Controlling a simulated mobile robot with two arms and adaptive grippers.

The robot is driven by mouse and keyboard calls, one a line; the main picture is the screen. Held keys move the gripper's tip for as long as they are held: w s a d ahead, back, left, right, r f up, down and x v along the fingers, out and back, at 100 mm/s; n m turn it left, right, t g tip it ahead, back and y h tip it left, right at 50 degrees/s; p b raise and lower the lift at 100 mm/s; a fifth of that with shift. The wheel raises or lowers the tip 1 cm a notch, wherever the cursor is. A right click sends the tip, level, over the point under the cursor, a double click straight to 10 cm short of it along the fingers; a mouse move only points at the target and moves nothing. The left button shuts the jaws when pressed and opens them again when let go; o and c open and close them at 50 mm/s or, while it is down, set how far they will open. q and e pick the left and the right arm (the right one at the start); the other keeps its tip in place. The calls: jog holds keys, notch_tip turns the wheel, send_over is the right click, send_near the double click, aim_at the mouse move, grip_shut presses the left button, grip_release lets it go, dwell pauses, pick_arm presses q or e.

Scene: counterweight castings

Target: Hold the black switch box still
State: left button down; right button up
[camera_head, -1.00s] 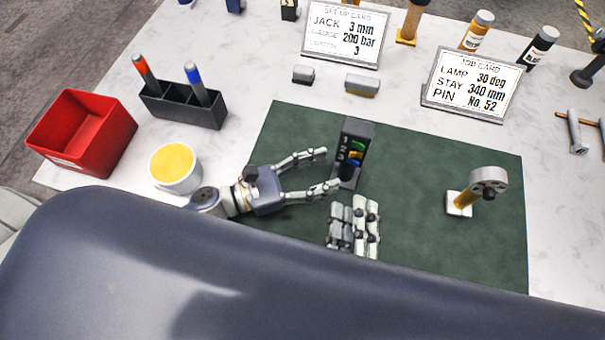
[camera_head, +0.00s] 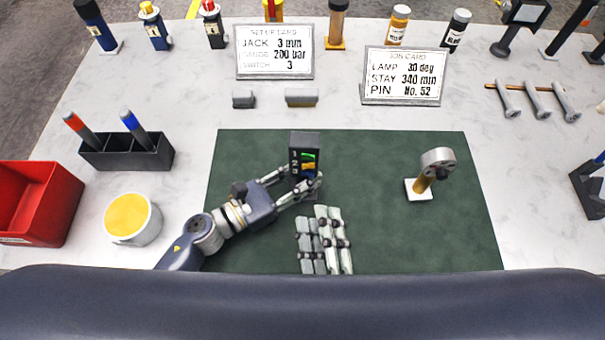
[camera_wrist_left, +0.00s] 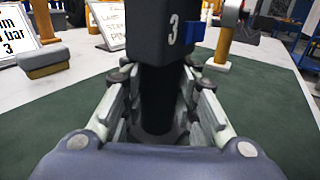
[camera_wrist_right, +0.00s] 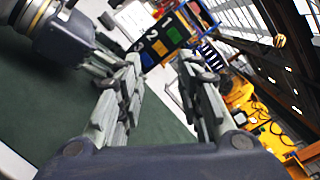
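The black switch box (camera_head: 304,143) stands upright on the green mat (camera_head: 380,220), with green, yellow and blue switches. Its switches and numbers also show in the right wrist view (camera_wrist_right: 160,38). My left gripper (camera_head: 303,178) has its fingers on either side of the box's lower part. In the left wrist view, the dark stem of the box (camera_wrist_left: 162,95) fills most of the gap between the fingers; I cannot tell whether both touch it. My right gripper (camera_head: 322,210) is in front of the box, fingers apart and empty.
The set-up card (camera_head: 274,62) reads switch 3. A lamp-like piece on a post (camera_head: 425,175) stands right of the box. A yellow-filled cup (camera_head: 132,218), a pen holder (camera_head: 127,152) and a red bin (camera_head: 38,205) are left.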

jog(key=c, duration=0.5)
jog(key=w+d+r+n+t, duration=0.1)
jog(key=d+r+n, duration=0.1)
jog(key=n, duration=0.1)
jog(key=d+r+n+t, duration=0.1)
jog(key=d+n+t, duration=0.1)
jog(key=n, duration=0.1)
jog(key=w+d+r+n+t, duration=0.1)
jog(key=d+r+n, duration=0.1)
jog(key=shift+w+d+r+n, duration=0.2)
jog(key=shift+w+r+n, duration=0.15)
jog(key=shift+n, duration=0.05)
grip_shut()
notch_tip(320, 180, up, 4)
jog(key=s+d+n+g+y, duration=0.15)
jog(key=n+g+y, duration=0.25)
jog(key=n+y, duration=1.7)
notch_tip(320, 180, down, 10)
jog(key=d+n+g+h, duration=0.2)
jog(key=n+g+h, duration=0.5)
jog(key=n, duration=1.8)
jog(key=g, duration=0.4)
jog(key=shift+d+r, duration=0.2)
jog(key=shift+d, duration=0.2)
